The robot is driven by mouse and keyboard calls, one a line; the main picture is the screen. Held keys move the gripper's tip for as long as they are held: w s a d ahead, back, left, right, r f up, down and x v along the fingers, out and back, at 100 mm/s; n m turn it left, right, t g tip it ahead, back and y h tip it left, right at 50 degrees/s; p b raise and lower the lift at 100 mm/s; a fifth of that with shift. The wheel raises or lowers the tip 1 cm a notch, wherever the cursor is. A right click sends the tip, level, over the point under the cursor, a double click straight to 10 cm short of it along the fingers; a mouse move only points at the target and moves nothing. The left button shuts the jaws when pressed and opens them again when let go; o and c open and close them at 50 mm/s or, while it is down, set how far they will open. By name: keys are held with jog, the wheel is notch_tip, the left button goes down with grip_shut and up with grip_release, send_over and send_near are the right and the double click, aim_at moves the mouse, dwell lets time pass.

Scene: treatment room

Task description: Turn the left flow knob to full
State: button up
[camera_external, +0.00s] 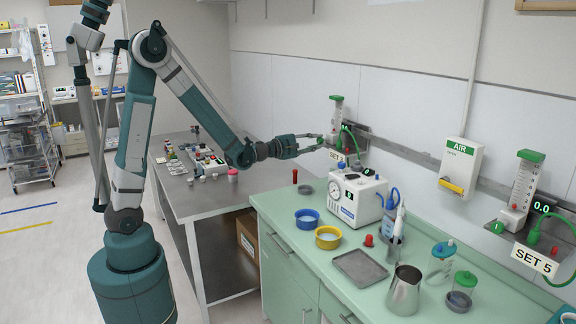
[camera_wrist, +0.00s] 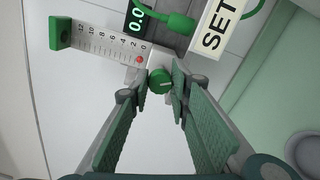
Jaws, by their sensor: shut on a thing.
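The left flowmeter (camera_external: 336,112) is mounted on the wall rail, with a green cap and a clear scale tube. In the wrist view its scale (camera_wrist: 105,42) lies sideways, with a red ball (camera_wrist: 140,59) at the zero end. Its green flow knob (camera_wrist: 160,81) has a pale line on its face and sits between my fingertips. My gripper (camera_external: 322,142) reaches out to it, and in the wrist view my gripper (camera_wrist: 161,82) is shut on the knob. The left display (camera_wrist: 137,18) shows 0.0. The knob is too small to make out in the external view.
The right flowmeter (camera_external: 525,180) has its own display and a SET 5 label (camera_external: 535,260). An AIR box (camera_external: 460,165) hangs between them. Below, the green counter (camera_external: 300,255) holds a white machine (camera_external: 358,197), bowls, a tray (camera_external: 360,266) and a steel jug (camera_external: 404,291).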

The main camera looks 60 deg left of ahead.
jog(key=n, duration=0.5)
jog(key=shift+n, duration=0.3)
jog(key=n, duration=0.6)
jog(key=shift+a+b, duration=0.1)
jog(key=shift+b, duration=0.25)
jog(key=o, duration=0.9)
jog(key=shift+s, duration=0.15)
jog(key=shift+s, duration=5.85)
